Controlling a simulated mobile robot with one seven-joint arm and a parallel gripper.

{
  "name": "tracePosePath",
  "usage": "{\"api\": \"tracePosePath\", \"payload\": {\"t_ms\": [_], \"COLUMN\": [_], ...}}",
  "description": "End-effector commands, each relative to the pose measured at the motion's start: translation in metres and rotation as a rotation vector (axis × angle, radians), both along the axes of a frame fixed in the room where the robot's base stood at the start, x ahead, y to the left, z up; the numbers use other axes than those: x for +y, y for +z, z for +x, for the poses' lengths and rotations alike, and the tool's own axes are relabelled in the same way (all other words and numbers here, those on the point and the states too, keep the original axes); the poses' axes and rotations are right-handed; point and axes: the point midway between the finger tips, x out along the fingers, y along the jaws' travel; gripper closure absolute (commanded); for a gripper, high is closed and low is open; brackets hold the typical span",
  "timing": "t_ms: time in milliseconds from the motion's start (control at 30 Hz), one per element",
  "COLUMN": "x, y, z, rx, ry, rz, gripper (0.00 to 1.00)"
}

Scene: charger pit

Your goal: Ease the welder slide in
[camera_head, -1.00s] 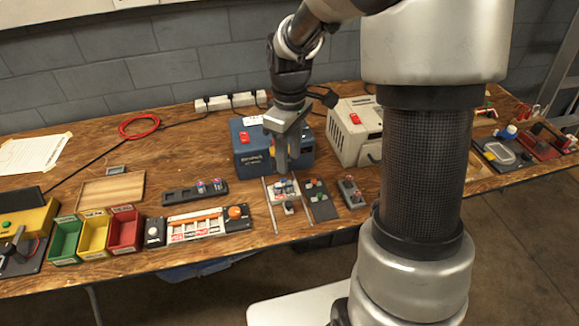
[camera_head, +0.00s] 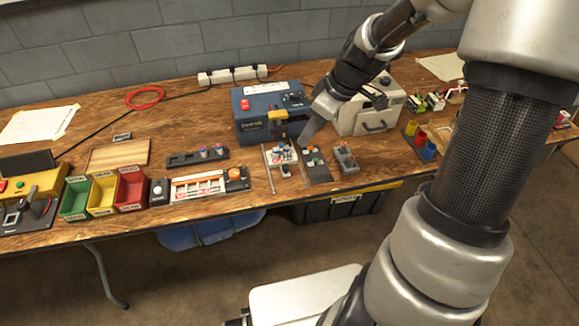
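The blue welder-like box (camera_head: 268,112) stands on the bench, with a red switch and a white label on top and a yellow part (camera_head: 278,115) at its front. A pale slide-like plate (camera_head: 281,156) carrying small coloured parts lies in front of it, between thin metal rails, with a small dark knob (camera_head: 286,171) near its front end. I cannot tell how far the plate reaches into the box. My gripper (camera_head: 305,140) points down and left at the box's right front corner, above a dark panel. Its fingers are seen edge-on; I see nothing held and cannot tell their opening.
The dark panel (camera_head: 315,166) with coloured knobs and a grey switch block (camera_head: 345,160) lie to the right. A beige case (camera_head: 370,115) stands behind my arm. Green, yellow and red bins (camera_head: 103,192) stand at left. The bench's front edge is close to the slide.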

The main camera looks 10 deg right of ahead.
Motion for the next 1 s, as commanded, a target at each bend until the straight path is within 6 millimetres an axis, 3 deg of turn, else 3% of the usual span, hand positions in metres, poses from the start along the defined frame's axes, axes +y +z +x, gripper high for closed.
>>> {"api": "tracePosePath", "payload": {"t_ms": [167,1000], "x": [0.005,0.042], "y": [-0.015,-0.141], "z": [0.004,0.041], "rx": [0.001,0.001], "ry": [0.002,0.002], "rz": [0.002,0.001], "gripper": [0.63,0.63]}}
